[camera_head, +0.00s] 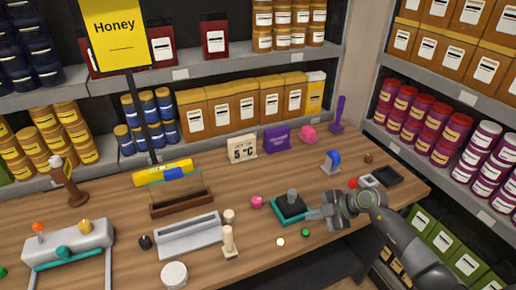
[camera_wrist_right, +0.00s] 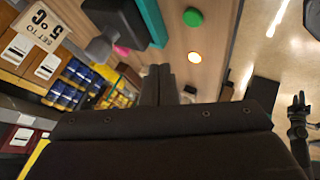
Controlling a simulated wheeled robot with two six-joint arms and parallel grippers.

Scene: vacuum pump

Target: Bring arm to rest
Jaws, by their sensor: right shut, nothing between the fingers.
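My right gripper (camera_head: 316,213) is over the wooden table, just right of a teal-based block with a grey knob (camera_head: 291,207). Its fingers are shut with nothing between them; they also show in the right wrist view (camera_wrist_right: 160,75). The grey knob is at the upper left of the wrist view (camera_wrist_right: 118,28), apart from the fingertips there. In the head view I cannot tell whether the gripper touches the block. My right arm (camera_head: 405,245) comes in from the lower right. My left gripper is not in view.
A green button (camera_head: 305,233) and a pale round button (camera_head: 280,242) lie near the gripper. A grey tray (camera_head: 188,236) and a cream pump-like piece (camera_head: 229,241) stand to the left. A black tray (camera_head: 388,175) is at the right. Shelves (camera_head: 445,150) of jars border the table.

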